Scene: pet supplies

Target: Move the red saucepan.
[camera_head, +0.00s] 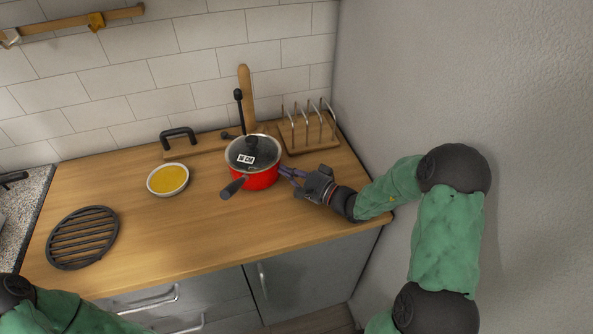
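The red saucepan (262,181) stands upright on the wooden counter near the back right. It has a dark lid with a knob and a small white label, and its dark handle points to the lower left. My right gripper (284,172) is at the pan's right side, its fingers pointing left at the red wall. The fingers look slightly apart; I cannot tell whether they touch the pan. My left arm shows only at the lower left corner, and its gripper is out of view.
A bowl of yellow food (168,180) stands left of the pan. A round black trivet (83,237) lies at the left. A wooden rack (309,134) stands behind at the right, near the wall. The counter front (190,235) is clear.

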